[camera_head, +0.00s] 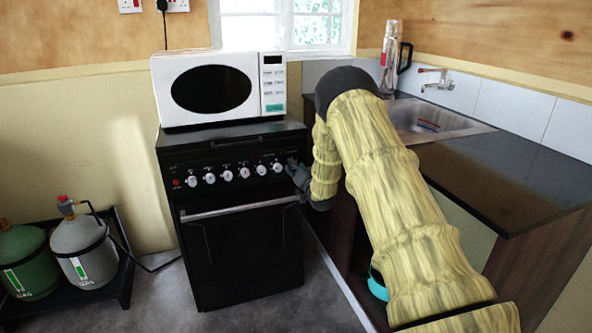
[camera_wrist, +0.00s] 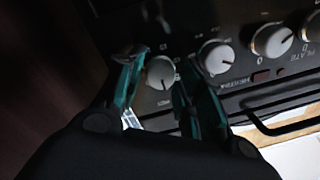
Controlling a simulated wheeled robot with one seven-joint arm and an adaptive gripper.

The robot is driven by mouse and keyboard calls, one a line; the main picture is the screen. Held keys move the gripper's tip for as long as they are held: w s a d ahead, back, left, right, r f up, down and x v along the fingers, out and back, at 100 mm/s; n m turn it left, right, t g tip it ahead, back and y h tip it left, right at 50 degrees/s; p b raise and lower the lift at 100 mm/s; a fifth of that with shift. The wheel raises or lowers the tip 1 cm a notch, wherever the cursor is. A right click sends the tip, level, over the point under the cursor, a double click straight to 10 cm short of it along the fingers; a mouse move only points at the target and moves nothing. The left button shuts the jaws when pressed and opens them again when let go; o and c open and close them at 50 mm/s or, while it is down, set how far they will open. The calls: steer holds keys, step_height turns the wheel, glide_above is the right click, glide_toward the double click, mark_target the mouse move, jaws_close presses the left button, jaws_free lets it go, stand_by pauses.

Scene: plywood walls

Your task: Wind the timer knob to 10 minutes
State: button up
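The cooker's control panel carries a row of white knobs. The rightmost knob (camera_head: 277,167) is presumably the timer knob; its label cannot be read. In the wrist view, a white knob at the end of the row (camera_wrist: 160,72) shows between my fingers, with a short dark mark on its lower part. My gripper (camera_head: 297,170) is at the right end of the panel. In the wrist view, my gripper (camera_wrist: 157,62) has its teal fingers apart, one each side of that knob. Small gaps seem to show; contact cannot be told.
A white microwave (camera_head: 212,88) stands on the black cooker (camera_head: 240,240). A neighbouring knob (camera_wrist: 215,57) sits close beside one finger. The oven handle (camera_head: 240,208) runs below the panel. A dark counter with a sink (camera_head: 436,117) is to the right, gas bottles (camera_head: 82,250) to the left.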

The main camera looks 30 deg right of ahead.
steer(key=c, duration=0.6)
steer(key=shift+c, duration=0.2)
steer(key=shift+n, duration=0.3)
steer(key=shift+n+g+h+b, duration=0.4)
steer(key=shift+n+b, duration=0.45)
steer(key=shift+n, duration=8.35)
